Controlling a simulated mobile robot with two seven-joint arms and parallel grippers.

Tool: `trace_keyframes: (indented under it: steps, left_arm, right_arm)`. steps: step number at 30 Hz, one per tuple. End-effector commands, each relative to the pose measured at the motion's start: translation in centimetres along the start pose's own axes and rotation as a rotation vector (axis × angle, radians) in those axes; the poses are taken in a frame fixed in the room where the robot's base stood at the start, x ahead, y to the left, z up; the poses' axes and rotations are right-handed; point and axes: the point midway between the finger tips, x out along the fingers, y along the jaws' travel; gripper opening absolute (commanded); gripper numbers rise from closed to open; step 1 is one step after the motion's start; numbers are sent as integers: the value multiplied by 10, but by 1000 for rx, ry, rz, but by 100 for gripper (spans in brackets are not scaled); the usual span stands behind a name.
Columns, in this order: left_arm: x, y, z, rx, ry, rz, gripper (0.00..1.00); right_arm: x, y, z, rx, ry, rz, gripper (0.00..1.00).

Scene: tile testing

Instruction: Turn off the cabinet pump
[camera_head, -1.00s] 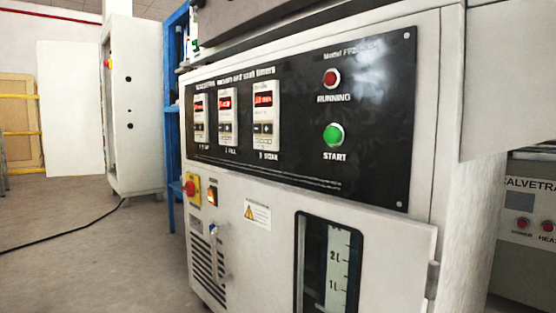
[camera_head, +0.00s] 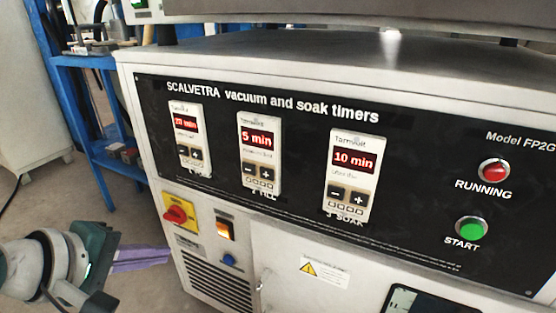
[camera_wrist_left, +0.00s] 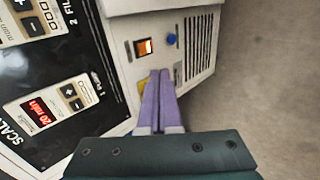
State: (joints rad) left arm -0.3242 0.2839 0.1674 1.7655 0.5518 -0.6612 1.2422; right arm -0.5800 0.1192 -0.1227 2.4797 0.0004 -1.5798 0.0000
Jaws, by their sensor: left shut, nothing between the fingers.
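The cabinet front carries a small rocker switch (camera_head: 225,228) glowing orange; it also shows lit in the left wrist view (camera_wrist_left: 144,47). A red rotary knob (camera_head: 180,213) on a yellow plate sits left of it, and a blue knob (camera_head: 229,260) sits below it. My left gripper (camera_head: 165,255) is shut and empty, its purple fingers pointing toward the cabinet, below the red knob in the head view. In the left wrist view the fingers (camera_wrist_left: 159,76) overlap the yellow plate (camera_wrist_left: 143,86) and hide most of it. Contact cannot be told. My right gripper is out of view.
A black panel (camera_head: 300,190) holds three lit timers, a red RUNNING lamp (camera_head: 494,171) and a green START button (camera_head: 472,229). Vents (camera_head: 215,287) lie below the switches. A blue rack (camera_head: 95,120) stands at left. Open floor (camera_wrist_left: 265,90) lies beside the cabinet.

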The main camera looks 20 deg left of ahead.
Motion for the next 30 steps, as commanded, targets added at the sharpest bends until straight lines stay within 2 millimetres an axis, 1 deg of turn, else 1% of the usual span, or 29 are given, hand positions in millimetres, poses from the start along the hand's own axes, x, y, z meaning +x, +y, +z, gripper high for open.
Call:
trace_keyframes:
  steps: [1, 12, 16, 20, 30]
  left_arm:
    - [-2, 4, -2, -14, 3, 5, 0]
    - [-1, 4, -3, -26, 6, 10, 0]
    - [7, 3, -3, -26, 6, 11, 0]
    - [27, 0, -4, -24, 6, 11, 0]
    - [101, -1, -4, -24, 5, 11, 0]
  right_arm:
    - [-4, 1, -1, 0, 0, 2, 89]
    - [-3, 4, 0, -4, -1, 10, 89]
    - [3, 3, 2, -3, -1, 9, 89]
    - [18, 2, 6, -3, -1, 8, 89]
    - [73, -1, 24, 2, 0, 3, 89]
